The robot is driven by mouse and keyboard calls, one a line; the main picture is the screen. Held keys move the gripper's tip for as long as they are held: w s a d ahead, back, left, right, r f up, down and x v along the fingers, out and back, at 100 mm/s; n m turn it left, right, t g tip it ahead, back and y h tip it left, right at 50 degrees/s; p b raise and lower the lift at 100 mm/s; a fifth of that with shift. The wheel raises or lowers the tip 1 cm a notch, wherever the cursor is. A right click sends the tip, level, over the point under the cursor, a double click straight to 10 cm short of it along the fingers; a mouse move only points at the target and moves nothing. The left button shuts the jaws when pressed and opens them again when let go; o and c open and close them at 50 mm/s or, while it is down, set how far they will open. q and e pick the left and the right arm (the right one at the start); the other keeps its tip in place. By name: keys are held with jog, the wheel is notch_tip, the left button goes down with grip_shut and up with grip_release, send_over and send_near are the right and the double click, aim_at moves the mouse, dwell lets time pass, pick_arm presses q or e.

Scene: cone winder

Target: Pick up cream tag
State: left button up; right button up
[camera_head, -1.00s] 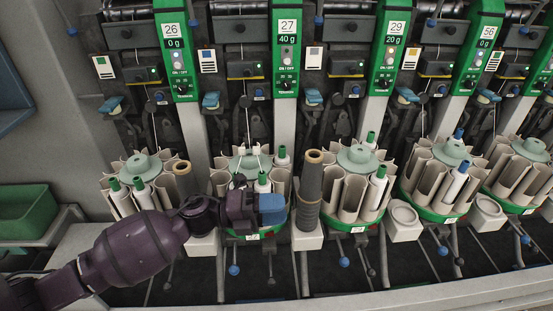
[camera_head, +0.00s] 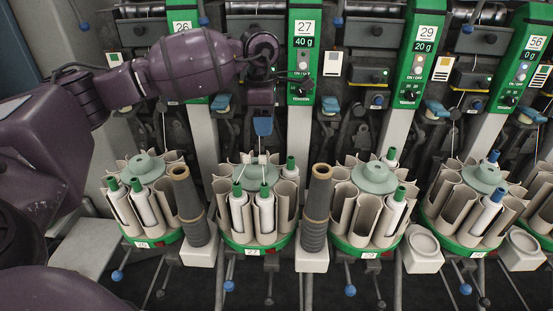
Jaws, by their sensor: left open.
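Small pale tags hang on the machine face. I cannot tell for sure which is the cream tag; my arm may hide another. My left gripper (camera_head: 263,126) points down in front of unit 27, left of and below the nearest tag, apart from it. It looks empty. My right gripper is out of view.
Green-rimmed bobbin carousels (camera_head: 255,245) stand in a row below, with threads rising from the one under my gripper. Dark cones (camera_head: 316,205) stand upright between them. Green unit panels (camera_head: 302,50) stick out above. A grey ledge (camera_head: 85,247) lies at lower left.

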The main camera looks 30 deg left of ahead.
aim_at(262, 156)
pick_arm(q)
jog(key=shift+y, duration=0.3)
jog(key=f, duration=0.3)
jog(key=f+b, duration=0.1)
jog(key=f, duration=0.2)
jog(key=a+f, duration=0.1)
jog(key=f, duration=0.3)
jog(key=shift+w+a, duration=0.1)
jog(key=shift+r, duration=0.1)
jog(key=c, duration=0.8)
